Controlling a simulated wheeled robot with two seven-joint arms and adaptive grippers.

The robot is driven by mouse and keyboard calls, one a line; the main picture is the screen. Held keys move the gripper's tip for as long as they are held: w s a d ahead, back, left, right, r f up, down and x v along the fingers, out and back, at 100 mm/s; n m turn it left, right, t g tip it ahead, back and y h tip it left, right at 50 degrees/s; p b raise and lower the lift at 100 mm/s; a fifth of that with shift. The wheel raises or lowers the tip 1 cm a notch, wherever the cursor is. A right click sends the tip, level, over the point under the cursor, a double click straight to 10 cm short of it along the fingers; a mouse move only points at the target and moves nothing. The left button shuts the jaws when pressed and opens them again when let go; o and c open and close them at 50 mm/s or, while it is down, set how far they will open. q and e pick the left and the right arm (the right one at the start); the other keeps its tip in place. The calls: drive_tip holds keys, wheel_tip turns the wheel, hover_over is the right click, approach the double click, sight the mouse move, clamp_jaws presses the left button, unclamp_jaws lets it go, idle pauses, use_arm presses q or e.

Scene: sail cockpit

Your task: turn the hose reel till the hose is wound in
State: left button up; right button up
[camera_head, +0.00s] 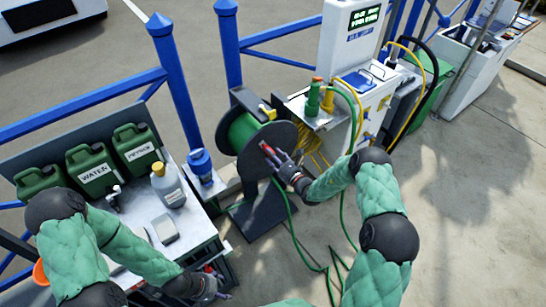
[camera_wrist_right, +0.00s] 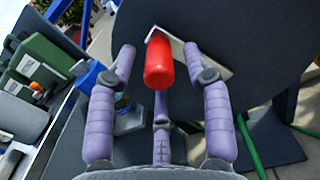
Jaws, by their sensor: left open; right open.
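The hose reel (camera_head: 272,150) has a dark round side plate and a green drum (camera_head: 240,131); it stands on a dark base plate. Its red crank handle (camera_wrist_right: 159,62) sticks out from the plate in the right wrist view. My right gripper (camera_wrist_right: 172,65) is open, its fingers apart on either side of the red handle, not closed on it. In the head view my right gripper (camera_head: 283,165) is at the front of the reel. The green hose (camera_head: 296,240) hangs down and lies in loops on the ground. My left gripper (camera_head: 214,285) is open, low beside the bench.
A bench (camera_head: 205,228) with green jerrycans (camera_head: 90,170) and a bottle (camera_head: 168,185) stands left of the reel. A white dispenser cabinet (camera_head: 365,92) with hoses stands to the right. Blue railings (camera_head: 176,85) run behind. The paved ground at right is clear.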

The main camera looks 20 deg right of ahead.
drive_tip(key=shift+w+a, duration=0.1)
drive_tip(key=shift+w, duration=0.15)
clamp_jaws()
drive_tip(key=shift+r, duration=0.1)
